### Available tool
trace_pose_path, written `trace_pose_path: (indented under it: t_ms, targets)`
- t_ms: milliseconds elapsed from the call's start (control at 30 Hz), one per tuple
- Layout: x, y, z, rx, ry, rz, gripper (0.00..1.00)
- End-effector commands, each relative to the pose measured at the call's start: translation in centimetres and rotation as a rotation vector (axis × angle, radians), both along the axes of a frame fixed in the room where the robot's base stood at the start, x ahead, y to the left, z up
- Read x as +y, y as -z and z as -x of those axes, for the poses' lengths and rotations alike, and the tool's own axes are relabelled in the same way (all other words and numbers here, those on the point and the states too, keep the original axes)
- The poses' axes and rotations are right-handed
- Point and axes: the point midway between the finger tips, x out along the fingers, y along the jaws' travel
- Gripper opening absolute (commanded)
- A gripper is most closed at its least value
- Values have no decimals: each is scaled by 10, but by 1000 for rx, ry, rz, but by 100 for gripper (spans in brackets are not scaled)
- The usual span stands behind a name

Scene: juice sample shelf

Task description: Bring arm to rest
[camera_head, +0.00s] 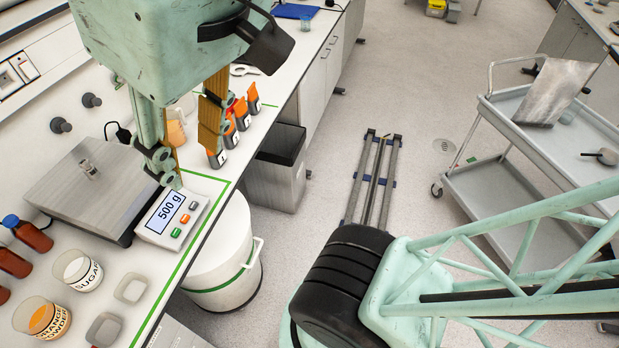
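My gripper (192,132) hangs from the mint-green housing (160,50) at the upper left. Its two fingers, with brown pads, stand apart with a gap between them, and I see nothing held there. From this view the fingers overlap the bench near the scale display (168,214), which reads 500 g. I cannot tell their height above it. My lattice arm link (500,270) and a black ribbed joint fill the lower right.
Sugar (77,271) and orange powder (43,318) containers and red-brown bottles (30,234) stand at left. Orange-tipped items (242,113) line the bench edge. A white bucket (222,258), grey bin (277,168) and cart (545,140) border open floor.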

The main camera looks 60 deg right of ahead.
Motion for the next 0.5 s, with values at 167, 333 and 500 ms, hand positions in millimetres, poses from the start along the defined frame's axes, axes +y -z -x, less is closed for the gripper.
trace_pose_path:
  t_ms: [167,333,500]
  targets:
    - [0,13,5,16,12,-8,34]
    - [0,25,4,14,11,-7,34]
    - [0,43,3,12,10,-7,34]
